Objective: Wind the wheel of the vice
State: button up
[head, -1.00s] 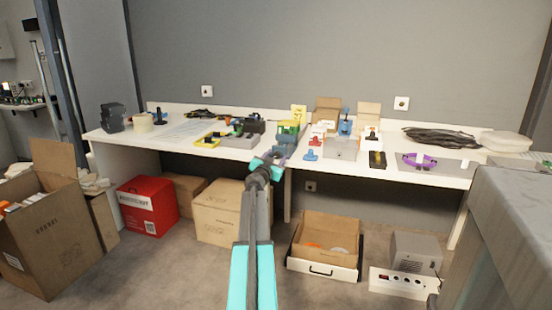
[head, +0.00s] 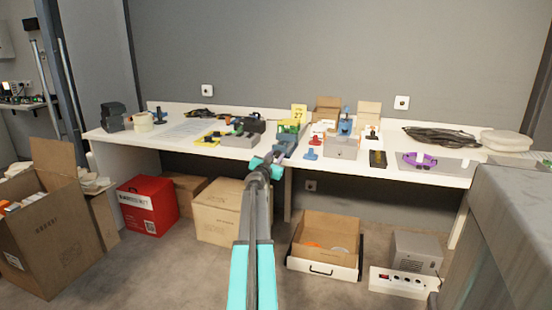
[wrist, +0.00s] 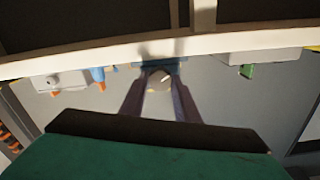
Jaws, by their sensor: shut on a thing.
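The blue vice (wrist: 176,66) shows in the wrist view at the table's edge, with a round wheel (wrist: 158,82) on its near side that bears a pale mark. My gripper (wrist: 159,90) has one dark finger on each side of the wheel and is shut on it. In the head view my gripper (head: 281,153) reaches the front edge of the workbench near its middle. There the arm and fingers largely hide the vice and its wheel.
Below stand a carton (head: 220,212) and an open tray (head: 325,245). A grey surface (head: 510,200) stands at the right.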

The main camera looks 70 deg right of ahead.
jog(key=shift+f+n+b, duration=0.15)
jog(key=shift+n+b, duration=0.2)
jog(key=shift+n, duration=0.05)
jog(key=n+b, duration=0.2)
jog(key=n, duration=0.1)
jog(key=n+b, duration=0.2)
jog(key=n, duration=0.2)
jog(key=shift+n, duration=0.4)
jog(key=n, duration=0.4)
jog(key=shift+w, duration=0.1)
jog(key=n, duration=0.4)
jog(key=shift+n+p, duration=0.4)
jog(key=n+p, duration=0.1)
jog(key=n, duration=0.3)
jog(key=shift+p, duration=0.4)
jog(key=n+p, duration=0.3)
jog(key=n, duration=0.2)
jog(key=shift+n, duration=0.4)
jog(key=n+p, duration=0.2)
jog(key=n, duration=0.2)
jog(key=shift+n+p, duration=0.3)
jog(key=shift+p, duration=0.1)
jog(key=shift+n+p, duration=1.25)
jog(key=shift+n, duration=0.75)
